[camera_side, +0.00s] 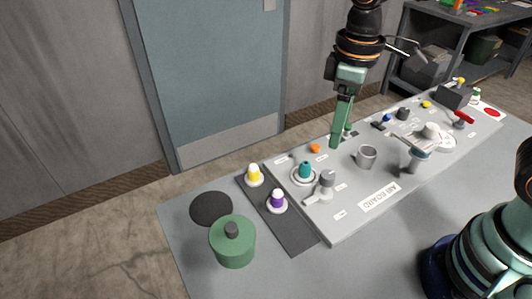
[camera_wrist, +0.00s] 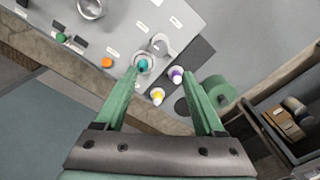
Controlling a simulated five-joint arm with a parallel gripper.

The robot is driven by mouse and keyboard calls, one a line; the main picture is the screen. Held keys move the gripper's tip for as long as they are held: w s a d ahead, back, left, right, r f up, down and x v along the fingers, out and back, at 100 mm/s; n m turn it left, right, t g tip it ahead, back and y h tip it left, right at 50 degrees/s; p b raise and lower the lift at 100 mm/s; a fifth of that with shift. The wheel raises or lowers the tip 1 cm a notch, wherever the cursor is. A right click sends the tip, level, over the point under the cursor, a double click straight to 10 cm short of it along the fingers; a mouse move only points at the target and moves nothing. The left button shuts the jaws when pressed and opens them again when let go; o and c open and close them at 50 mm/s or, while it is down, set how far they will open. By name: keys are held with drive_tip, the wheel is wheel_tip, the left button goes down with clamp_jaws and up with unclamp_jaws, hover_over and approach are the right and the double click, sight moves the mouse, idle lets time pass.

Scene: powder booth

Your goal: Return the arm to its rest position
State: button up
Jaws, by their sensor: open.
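My gripper (camera_side: 337,131) hangs above the back edge of the light grey air board (camera_side: 329,229), its green fingers pointing down. In the wrist view my gripper (camera_wrist: 158,82) has its two fingers spread wide apart, with nothing held between them. Between and beyond the fingers, that view shows a teal knob (camera_wrist: 143,65), a yellow-topped piece (camera_wrist: 157,96) and a purple-topped piece (camera_wrist: 177,75), all lower down. My arm comes in from the top of the side view.
A green lidded pot (camera_side: 233,243) stands at the table's left, by a dark round pad (camera_side: 211,208). The board carries a metal cup (camera_side: 367,157), an orange button (camera_side: 315,148) and a red lever (camera_side: 464,117). A grey shelf (camera_side: 464,45) stands behind at right.

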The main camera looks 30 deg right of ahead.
drive_tip(key=s+d+r+m+t, duration=0.1)
drive_tip(key=d+r+m+t, duration=0.1)
drive_tip(key=d, duration=0.3)
drive_tip(key=s+d+r+m+t, duration=0.1)
drive_tip(key=d+r+m+t, duration=0.2)
drive_tip(key=d, duration=0.3)
drive_tip(key=shift+m, duration=0.9)
